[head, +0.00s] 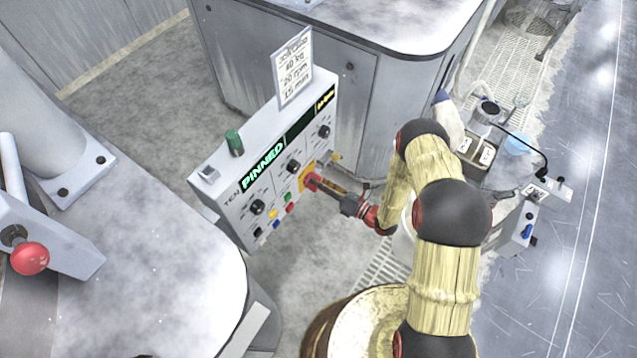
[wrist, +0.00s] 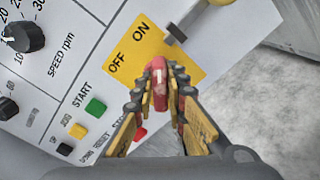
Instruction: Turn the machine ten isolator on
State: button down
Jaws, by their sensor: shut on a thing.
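The machine ten control panel (head: 228,204) is a pale box labelled TEN, with a lit green PINNED display (head: 262,167). Its isolator has a yellow plate (wrist: 190,65) marked OFF and ON and a red handle (wrist: 158,78). In the head view the red handle (head: 311,182) is partly hidden by my gripper (head: 322,187). In the wrist view my gripper (wrist: 160,92) is shut on the handle, one finger on each side. I see the handle nearly end-on, so I cannot tell which mark it points to.
A green START button (wrist: 95,107), a red button (wrist: 140,134) and a black speed knob (wrist: 24,37) are close by. A grey metal latch (wrist: 183,27) is beside the plate. A card (head: 292,68) stands on the panel. A platen table (head: 150,250) is at the left.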

jog(key=c, duration=1.8)
grip_release()
jog(key=v, duration=1.2)
